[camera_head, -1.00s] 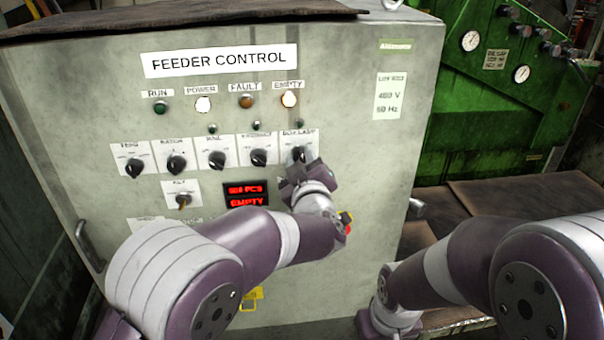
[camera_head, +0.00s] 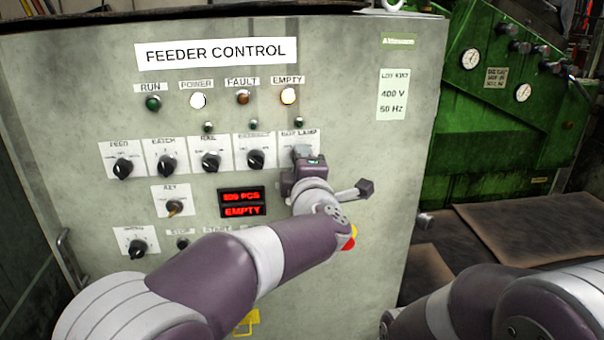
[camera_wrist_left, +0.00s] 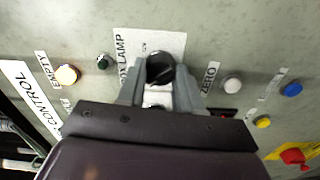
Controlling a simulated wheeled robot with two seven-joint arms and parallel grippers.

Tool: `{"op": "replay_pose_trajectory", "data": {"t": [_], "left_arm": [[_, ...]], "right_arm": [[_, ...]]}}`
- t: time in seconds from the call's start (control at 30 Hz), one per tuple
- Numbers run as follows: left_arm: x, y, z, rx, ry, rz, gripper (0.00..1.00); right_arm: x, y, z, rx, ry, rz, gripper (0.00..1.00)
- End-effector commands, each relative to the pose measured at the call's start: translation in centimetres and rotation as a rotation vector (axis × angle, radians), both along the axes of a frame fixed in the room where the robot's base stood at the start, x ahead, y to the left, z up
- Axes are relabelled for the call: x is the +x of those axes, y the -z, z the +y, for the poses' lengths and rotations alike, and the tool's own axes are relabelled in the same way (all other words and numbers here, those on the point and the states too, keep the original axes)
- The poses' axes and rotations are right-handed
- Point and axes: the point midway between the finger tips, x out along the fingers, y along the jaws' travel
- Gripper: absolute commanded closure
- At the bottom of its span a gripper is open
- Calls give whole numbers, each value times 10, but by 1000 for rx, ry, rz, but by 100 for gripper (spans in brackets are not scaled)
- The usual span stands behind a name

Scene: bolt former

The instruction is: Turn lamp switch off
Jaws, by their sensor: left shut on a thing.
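The lamp switch is a black rotary knob (camera_wrist_left: 160,67) on a white plate labelled with a word ending in LAMP. It is at the right end of the knob row on the grey feeder control cabinet (camera_head: 390,170). My left gripper (camera_wrist_left: 160,78) is shut on this knob, one grey finger on each side of it in the left wrist view. In the head view my left gripper (camera_head: 304,160) covers most of the knob, so its pointing direction is hard to tell. My right arm shows at the lower right, but its gripper is not in view.
Several other knobs, such as the feed knob (camera_head: 123,167), sit left of it. The POWER lamp (camera_head: 198,101) and EMPTY lamp (camera_head: 288,96) are lit. A red display (camera_head: 242,203) and a red-yellow button (camera_head: 349,238) are close to my left forearm. A green machine (camera_head: 500,120) stands right.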

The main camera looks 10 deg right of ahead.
Motion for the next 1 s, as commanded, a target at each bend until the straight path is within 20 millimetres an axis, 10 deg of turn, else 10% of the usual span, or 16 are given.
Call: {"op": "replay_pose_trajectory", "data": {"t": [0.83,0.87,0.9,1.0], "left_arm": [[0,0,0,-125,0,1,96],[0,0,0,-125,0,1,59],[0,0,0,-124,0,1,46],[0,0,0,-124,0,1,40]], "right_arm": [[0,12,0,0,0,0,100],[0,12,0,0,0,0,100],[0,12,0,0,0,0,100],[0,12,0,0,0,0,100]]}}
